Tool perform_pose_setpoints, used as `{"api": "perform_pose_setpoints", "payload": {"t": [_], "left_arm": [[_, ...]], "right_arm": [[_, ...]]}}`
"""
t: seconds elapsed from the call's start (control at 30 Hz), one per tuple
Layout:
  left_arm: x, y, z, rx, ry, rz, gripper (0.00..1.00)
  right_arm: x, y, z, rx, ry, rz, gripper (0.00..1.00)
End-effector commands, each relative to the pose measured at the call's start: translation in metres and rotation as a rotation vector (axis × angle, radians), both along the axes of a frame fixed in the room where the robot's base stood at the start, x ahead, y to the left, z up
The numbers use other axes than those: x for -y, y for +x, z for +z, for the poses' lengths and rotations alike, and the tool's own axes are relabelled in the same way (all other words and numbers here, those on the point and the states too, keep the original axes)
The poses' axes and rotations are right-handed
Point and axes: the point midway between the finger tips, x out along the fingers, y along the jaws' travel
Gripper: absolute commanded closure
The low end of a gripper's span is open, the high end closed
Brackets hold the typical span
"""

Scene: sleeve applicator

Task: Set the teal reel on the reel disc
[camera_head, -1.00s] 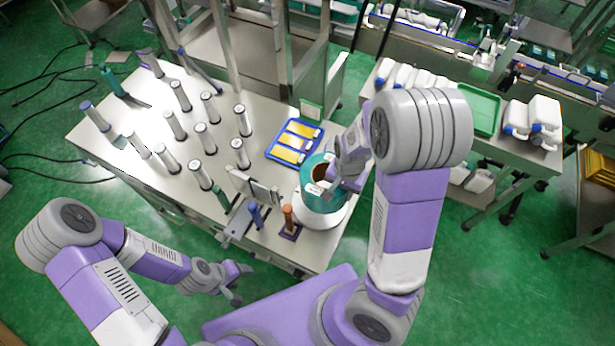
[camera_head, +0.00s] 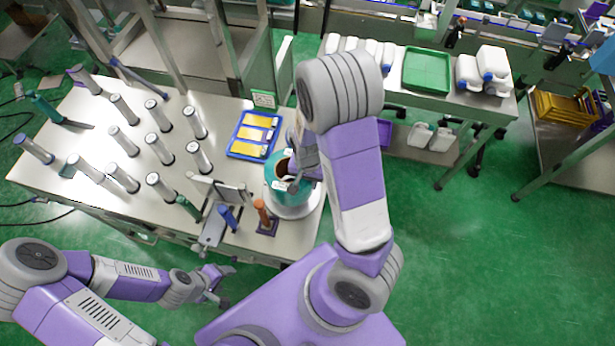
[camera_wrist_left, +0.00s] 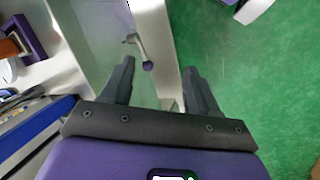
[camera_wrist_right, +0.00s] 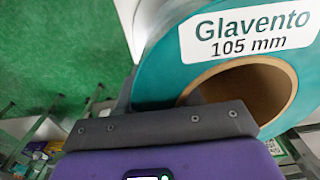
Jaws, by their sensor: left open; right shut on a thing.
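The teal reel (camera_head: 272,185), a thick ring with a brown core, is over the white round reel disc (camera_head: 296,210) at the table's right front corner. I cannot tell if it rests on the disc or hangs just above it. My right gripper (camera_head: 294,176) is shut on the reel's wall, partly hidden by its arm. In the right wrist view the reel (camera_wrist_right: 160,70) fills the upper right, with a white "Glavento 105 mm" label and its core open. My left gripper (camera_head: 220,287) is open and empty before the table's front edge; its fingers (camera_wrist_left: 158,85) are apart.
A blue tray (camera_head: 233,150) with yellow pieces lies behind the disc. An orange post (camera_head: 262,212) and a blue-handled tool (camera_head: 228,217) stand left of it. A side table with a green tray (camera_head: 427,70) is at the back right.

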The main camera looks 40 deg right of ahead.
Motion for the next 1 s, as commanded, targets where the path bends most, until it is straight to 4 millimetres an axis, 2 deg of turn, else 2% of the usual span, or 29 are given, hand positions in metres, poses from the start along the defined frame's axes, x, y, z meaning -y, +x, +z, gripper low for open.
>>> {"api": "perform_pose_setpoints", "payload": {"t": [0.03, 0.17, 0.43, 1.0], "left_arm": [[0.000, 0.000, -0.004, 0.000, 0.000, 0.000, 0.40], [0.000, 0.000, -0.008, 0.000, 0.000, 0.000, 0.40], [0.000, 0.000, -0.007, 0.000, 0.000, 0.000, 0.40], [0.000, 0.000, -0.016, 0.000, 0.000, 0.000, 0.40]], "right_arm": [[0.001, 0.001, -0.009, 0.001, 0.000, -0.002, 1.00], [0.000, 0.001, -0.021, 0.004, 0.000, -0.002, 1.00], [0.000, 0.002, -0.020, 0.005, 0.000, 0.000, 1.00], [0.000, 0.002, -0.033, 0.005, 0.000, 0.001, 1.00]]}}
